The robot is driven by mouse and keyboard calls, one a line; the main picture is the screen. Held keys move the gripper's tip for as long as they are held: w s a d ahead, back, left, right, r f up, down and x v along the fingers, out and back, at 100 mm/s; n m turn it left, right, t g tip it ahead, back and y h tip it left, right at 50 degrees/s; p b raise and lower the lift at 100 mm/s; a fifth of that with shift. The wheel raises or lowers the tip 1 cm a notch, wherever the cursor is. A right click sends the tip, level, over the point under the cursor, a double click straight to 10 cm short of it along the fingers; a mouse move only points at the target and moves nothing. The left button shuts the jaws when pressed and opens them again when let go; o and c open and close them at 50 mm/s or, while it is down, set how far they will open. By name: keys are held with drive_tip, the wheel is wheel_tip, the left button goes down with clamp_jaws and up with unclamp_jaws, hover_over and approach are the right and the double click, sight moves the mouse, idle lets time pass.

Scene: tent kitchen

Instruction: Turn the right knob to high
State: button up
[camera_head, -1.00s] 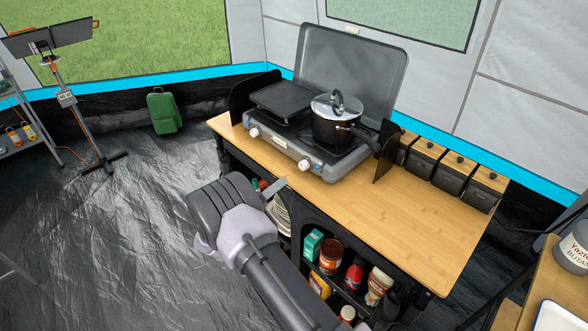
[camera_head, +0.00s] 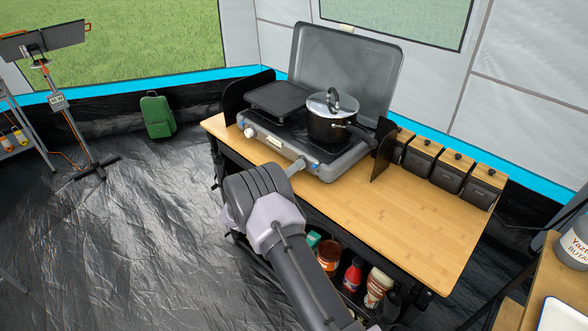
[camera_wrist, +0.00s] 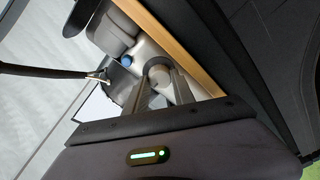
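The grey camping stove (camera_head: 345,165) stands on the wooden counter with its lid raised. The left knob (camera_head: 249,133) is pale and clear of my gripper. The knob's setting cannot be read.
A black pot (camera_head: 328,126) with a shiny lid sits on the right burner, its handle pointing right. A dark griddle (camera_head: 281,98) lies on the left. A black side panel (camera_head: 384,150) and several dark canisters (camera_head: 449,170) stand right. The counter's front right (camera_head: 410,220) is clear.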

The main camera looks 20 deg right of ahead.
clamp_jaws()
drive_tip(key=shift+n, duration=0.3)
drive_tip(key=n+b, duration=0.2)
drive_tip(key=n, duration=0.3)
drive_tip(key=shift+y, duration=0.3)
drive_tip(key=n, duration=0.4)
drive_tip(key=shift+w+g, duration=0.1)
drive_tip(key=shift+g, duration=0.3)
drive_tip(key=shift+n, duration=1.9)
drive_tip(key=o, duration=0.6)
unclamp_jaws()
drive_tip(key=shift+a, duration=0.1)
